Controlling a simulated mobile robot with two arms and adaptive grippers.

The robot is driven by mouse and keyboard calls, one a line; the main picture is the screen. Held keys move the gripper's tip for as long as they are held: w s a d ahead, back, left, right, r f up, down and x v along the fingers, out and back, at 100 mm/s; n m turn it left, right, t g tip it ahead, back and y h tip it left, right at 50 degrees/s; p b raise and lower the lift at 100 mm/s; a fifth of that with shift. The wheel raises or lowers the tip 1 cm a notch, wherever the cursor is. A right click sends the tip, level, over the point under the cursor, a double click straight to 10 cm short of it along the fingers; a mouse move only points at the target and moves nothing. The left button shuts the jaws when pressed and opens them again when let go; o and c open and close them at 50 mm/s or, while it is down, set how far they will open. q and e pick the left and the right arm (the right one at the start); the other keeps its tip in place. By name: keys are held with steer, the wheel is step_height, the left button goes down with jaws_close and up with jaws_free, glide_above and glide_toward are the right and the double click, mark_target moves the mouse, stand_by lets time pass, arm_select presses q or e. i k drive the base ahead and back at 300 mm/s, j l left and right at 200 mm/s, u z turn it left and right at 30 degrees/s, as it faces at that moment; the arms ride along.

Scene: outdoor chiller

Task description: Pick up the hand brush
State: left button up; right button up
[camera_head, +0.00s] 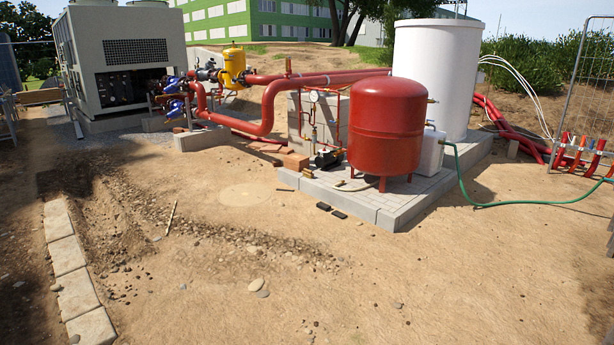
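I cannot make out a hand brush for certain. A small, thin brownish item (352,186) lies on the paved slab left of the red tank's legs, too small to identify. Two small dark flat objects lie on the dirt at the slab's front edge, the left one (323,206) and the right one (339,214); I cannot tell what they are. A thin wooden stick (171,218) lies on the dirt at left. Neither of my grippers is in view.
A red tank (388,125) and a white cylinder (434,75) stand on the paved slab (375,212). A green hose (530,204) runs right across the dirt. Stone blocks (77,292) line the left. A chiller unit (125,55) stands behind. The foreground dirt is mostly open.

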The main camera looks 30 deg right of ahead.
mark_target(306, 173)
steer(key=i+l+z, duration=0.3)
steer(key=i, duration=0.15)
steer(key=i+z, duration=0.3)
steer(key=i, duration=0.15)
steer(key=i+z, duration=0.15)
steer(key=i, duration=4.95)
steer(key=l, duration=0.1)
